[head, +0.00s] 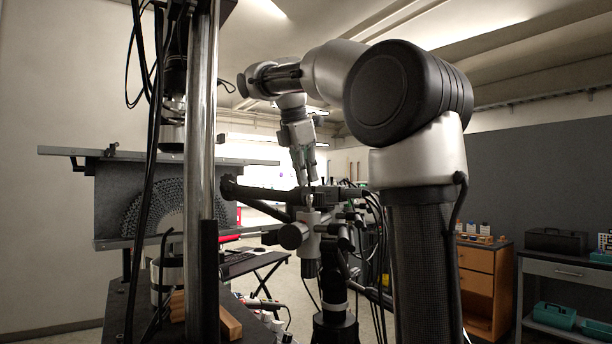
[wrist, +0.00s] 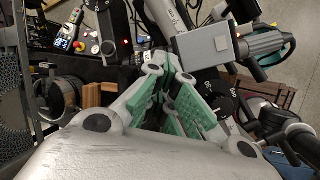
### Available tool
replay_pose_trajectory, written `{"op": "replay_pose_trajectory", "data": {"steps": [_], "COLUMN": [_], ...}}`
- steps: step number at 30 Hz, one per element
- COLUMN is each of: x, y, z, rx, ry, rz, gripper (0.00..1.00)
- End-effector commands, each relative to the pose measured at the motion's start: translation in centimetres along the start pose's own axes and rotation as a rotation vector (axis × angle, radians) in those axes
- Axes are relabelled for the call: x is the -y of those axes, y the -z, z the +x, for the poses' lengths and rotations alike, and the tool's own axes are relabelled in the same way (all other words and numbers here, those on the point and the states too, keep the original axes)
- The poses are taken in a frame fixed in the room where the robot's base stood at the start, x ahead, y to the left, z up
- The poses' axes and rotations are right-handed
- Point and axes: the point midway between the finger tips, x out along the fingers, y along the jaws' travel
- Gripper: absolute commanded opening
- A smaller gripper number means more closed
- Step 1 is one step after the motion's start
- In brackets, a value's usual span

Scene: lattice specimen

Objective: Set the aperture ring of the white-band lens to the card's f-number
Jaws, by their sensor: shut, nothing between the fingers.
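My gripper (head: 308,182) points down in the head view, with its fingertips just above a grey and black camera-like rig (head: 312,228). In the wrist view my gripper (wrist: 170,84) has its green-padded fingers together and empty. Beside them is a grey box-shaped body (wrist: 205,46). A dark round part with small white marks (wrist: 220,98) lies partly behind the right finger. I cannot tell whether it is the white-band lens or its aperture ring. I cannot make out the card or its f-number in either view.
A grey panel with a lattice arch (head: 150,205) stands at the left behind a steel column (head: 201,150). Black cables hang near the rig. A wooden drawer cabinet (head: 478,275) and a grey bench (head: 565,272) stand at the right. Wooden blocks (wrist: 92,96) lie left of my gripper.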

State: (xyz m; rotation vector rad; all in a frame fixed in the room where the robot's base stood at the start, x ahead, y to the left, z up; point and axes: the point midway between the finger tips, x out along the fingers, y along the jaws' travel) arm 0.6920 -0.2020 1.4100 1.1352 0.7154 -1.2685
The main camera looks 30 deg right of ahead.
Motion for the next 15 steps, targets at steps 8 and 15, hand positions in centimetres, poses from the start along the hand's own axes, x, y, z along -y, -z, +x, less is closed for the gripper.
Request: {"op": "replay_pose_trajectory", "data": {"steps": [8,15], "x": [-0.67,-0.66], "y": [-0.9,-0.87], "z": [0.16,0.09], "rx": [-0.159,-0.179], "ry": [0.105,0.117], "rz": [0.008,0.003], "gripper": [0.0,0.0]}}
